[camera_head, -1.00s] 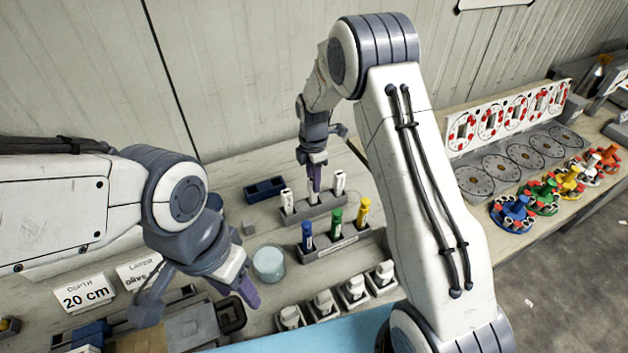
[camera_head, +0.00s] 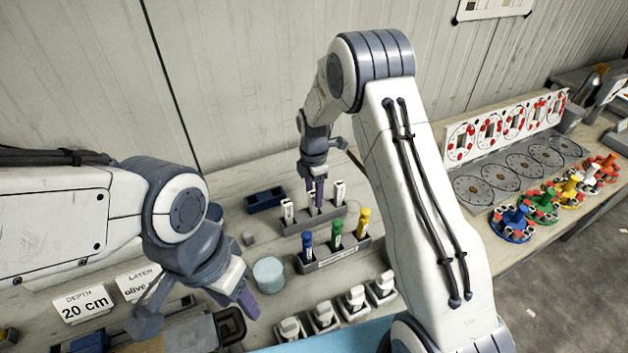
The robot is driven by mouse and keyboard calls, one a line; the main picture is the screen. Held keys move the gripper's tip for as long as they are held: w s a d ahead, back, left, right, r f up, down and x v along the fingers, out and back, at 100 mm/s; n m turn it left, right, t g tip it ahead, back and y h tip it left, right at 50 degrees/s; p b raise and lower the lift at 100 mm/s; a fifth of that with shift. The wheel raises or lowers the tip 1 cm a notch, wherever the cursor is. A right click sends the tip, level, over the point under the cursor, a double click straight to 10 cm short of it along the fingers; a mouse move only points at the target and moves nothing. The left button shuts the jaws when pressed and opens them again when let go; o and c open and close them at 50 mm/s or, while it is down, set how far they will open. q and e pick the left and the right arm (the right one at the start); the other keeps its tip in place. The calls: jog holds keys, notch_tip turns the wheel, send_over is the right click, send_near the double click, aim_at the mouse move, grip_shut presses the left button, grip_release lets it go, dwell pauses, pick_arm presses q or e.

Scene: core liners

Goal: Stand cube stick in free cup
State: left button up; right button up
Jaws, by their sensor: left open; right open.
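My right gripper (camera_head: 318,190) is open and points down over the back rack (camera_head: 300,226), at its middle stick. Two white sticks with dark marks stand upright there, one on the left (camera_head: 288,211) and one on the right (camera_head: 339,192). The middle stick is mostly hidden by the fingers; contact and its mark cannot be told. Several square cups (camera_head: 325,314) stand in a row at the front with white pieces in them. Which cup is free cannot be told. My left gripper (camera_head: 240,300) is open and empty, low at the left of the cups.
A front rack (camera_head: 335,257) holds blue (camera_head: 308,241), green (camera_head: 336,235) and yellow (camera_head: 363,222) sticks. A pale round container (camera_head: 269,273) and a dark blue tray (camera_head: 265,200) lie left of the racks. My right arm hides the table right of the cups.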

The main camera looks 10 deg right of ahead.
notch_tip(320, 180, up, 11)
jog(key=b, duration=0.3)
jog(key=s+a+r+m, duration=0.5)
jog(key=s+a, duration=0.5)
jog(key=s, duration=0.3)
jog(key=s+f+m+y, duration=0.1)
jog(key=s+m, duration=0.7)
jog(key=s, duration=1.2)
jog(key=shift+s+a+f, duration=0.25)
jog(key=shift+f, duration=0.05)
